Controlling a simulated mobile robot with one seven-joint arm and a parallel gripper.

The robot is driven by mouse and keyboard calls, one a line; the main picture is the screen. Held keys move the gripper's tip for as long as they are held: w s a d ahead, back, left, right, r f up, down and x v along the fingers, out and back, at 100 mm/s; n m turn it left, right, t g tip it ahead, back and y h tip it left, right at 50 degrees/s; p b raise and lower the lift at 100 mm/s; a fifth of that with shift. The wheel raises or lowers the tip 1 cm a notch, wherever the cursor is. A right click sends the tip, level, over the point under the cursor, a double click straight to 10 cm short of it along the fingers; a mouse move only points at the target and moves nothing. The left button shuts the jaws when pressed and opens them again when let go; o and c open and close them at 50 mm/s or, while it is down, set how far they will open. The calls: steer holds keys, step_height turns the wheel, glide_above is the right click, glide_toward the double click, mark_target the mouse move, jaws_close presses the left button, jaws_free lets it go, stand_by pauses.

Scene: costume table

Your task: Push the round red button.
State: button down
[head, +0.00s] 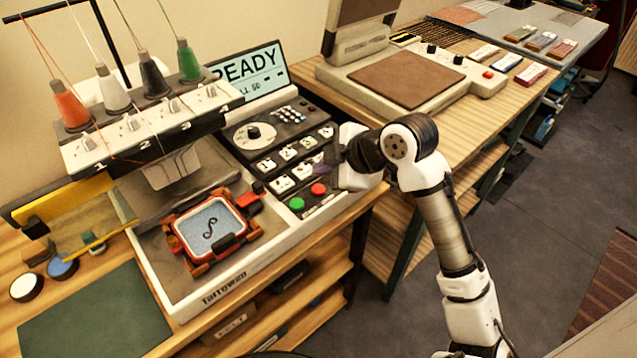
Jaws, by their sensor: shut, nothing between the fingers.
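A round red button (318,189) sits on the dark control panel (325,205) of the embroidery machine, right beside a round green button (297,204). My gripper (319,170) is shut and empty. It is just above and slightly right of the red button in the head view, with its dark fingertips over the panel's keys. The red button is in plain sight; I cannot tell the exact gap between it and the fingers. A second small red button (488,74) is on the pale press machine at the back.
The embroidery machine (215,285) carries several thread cones, a hooped cloth (211,229) and a READY screen (250,70). White keys (281,184) and a dial (254,134) crowd the panel. The press (405,80) stands on the bench behind.

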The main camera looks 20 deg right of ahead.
steer(key=shift+r+p, duration=0.6)
steer(key=shift+r, duration=0.7)
steer(key=shift+s, duration=0.1)
